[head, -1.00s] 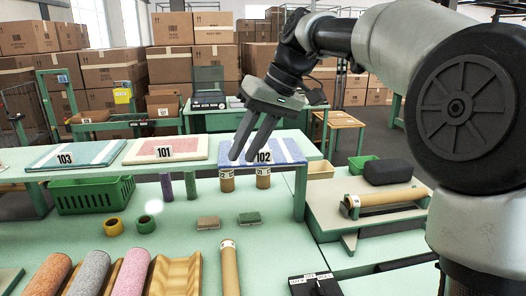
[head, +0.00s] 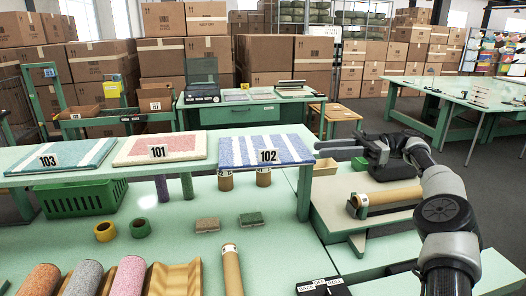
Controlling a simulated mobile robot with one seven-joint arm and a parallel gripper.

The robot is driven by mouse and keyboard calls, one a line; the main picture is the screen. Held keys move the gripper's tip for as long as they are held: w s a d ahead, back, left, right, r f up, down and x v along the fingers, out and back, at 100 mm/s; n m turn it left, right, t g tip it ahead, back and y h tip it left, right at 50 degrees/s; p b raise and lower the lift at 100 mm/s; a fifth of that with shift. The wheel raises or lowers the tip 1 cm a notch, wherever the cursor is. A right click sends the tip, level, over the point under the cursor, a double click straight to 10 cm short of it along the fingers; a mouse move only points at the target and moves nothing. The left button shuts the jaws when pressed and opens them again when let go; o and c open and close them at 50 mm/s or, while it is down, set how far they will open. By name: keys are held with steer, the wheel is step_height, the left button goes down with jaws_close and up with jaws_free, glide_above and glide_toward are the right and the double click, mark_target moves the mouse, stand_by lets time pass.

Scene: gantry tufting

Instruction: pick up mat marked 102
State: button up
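The mat marked 102 (head: 240,151) is blue with white stripes and lies flat at the right end of the raised green shelf (head: 120,180). Its white label with 102 stands at its front right. My gripper (head: 322,148) is right of the mat, just beyond the shelf's right end and apart from the mat, with its fingers pointing left. It is seen side-on, so the gap between its fingers is not clear. No mat is in it.
Mats 101 (head: 178,145) and 103 (head: 85,155) lie left on the same shelf. A green basket (head: 85,198) and cardboard tubes (head: 226,181) stand under it. A roll (head: 390,196) lies on a stand at right. Behind is a bench (head: 235,115) with a device.

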glide_toward(268, 151)
steer(key=a, duration=0.1)
steer(key=s+a, duration=0.1)
steer(key=a, duration=0.1)
steer(key=shift+a+f+p, duration=0.15)
steer(key=shift+a+p, duration=0.15)
steer(key=shift+a, duration=0.05)
steer(key=shift+s+a+p, duration=0.1)
steer(key=shift+a+p, duration=0.6)
steer(key=shift+a, duration=2.35)
jaws_close()
